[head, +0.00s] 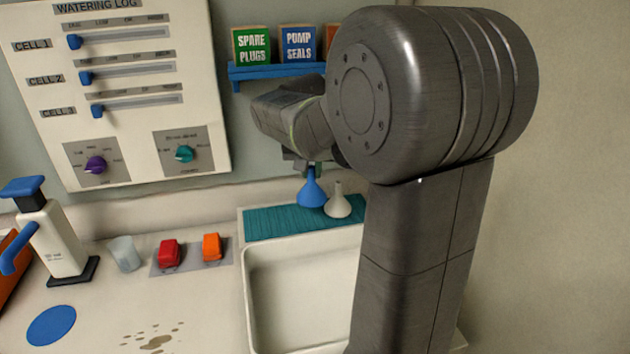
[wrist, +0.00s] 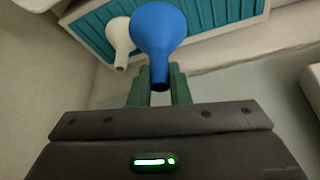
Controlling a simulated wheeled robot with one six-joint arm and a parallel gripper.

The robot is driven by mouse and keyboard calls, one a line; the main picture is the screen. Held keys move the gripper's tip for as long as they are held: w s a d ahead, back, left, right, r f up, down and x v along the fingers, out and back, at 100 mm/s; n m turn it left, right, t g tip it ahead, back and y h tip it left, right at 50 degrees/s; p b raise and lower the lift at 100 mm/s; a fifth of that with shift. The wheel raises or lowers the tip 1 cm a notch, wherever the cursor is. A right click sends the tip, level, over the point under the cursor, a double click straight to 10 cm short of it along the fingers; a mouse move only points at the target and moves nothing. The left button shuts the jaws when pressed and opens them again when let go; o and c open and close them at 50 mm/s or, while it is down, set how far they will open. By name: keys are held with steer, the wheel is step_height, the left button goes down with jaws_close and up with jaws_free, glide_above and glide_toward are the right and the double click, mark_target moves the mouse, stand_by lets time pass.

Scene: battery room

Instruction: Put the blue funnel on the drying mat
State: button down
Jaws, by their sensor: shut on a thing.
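The blue funnel (head: 312,190) hangs spout-up below my gripper (head: 309,167) in the head view, over the teal drying mat (head: 275,222). In the wrist view the blue funnel (wrist: 160,35) has its narrow spout between the green fingertips of my gripper (wrist: 160,90), which is shut on it. The drying mat (wrist: 238,10) lies beyond the funnel there. I cannot tell whether the funnel's rim touches the mat. A white funnel (head: 338,202) stands on the mat close to the right of the blue one; it also shows in the wrist view (wrist: 121,40).
A white sink basin (head: 300,285) lies in front of the mat. A shelf (head: 275,72) with labelled boxes and a panel with sliders and knobs (head: 125,95) are on the wall. A clear cup (head: 125,253), red and orange switches (head: 190,250) and a white pump dispenser (head: 58,240) are left.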

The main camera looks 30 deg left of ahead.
mark_target(308, 186)
steer(key=shift+w+a+f, duration=0.15)
steer(key=shift+w+a, duration=0.9)
steer(key=shift+w, duration=0.2)
steer(key=shift+s+d+f, duration=0.1)
steer(key=shift+f, duration=0.8)
step_height(308, 186, down, 4)
steer(key=shift+r+p, duration=0.1)
steer(key=shift+p, duration=0.2)
steer(key=shift+f, duration=0.6)
steer(key=shift+f, duration=0.15)
steer(key=c, duration=1.4)
jaws_free()
steer(key=shift+o, duration=0.2)
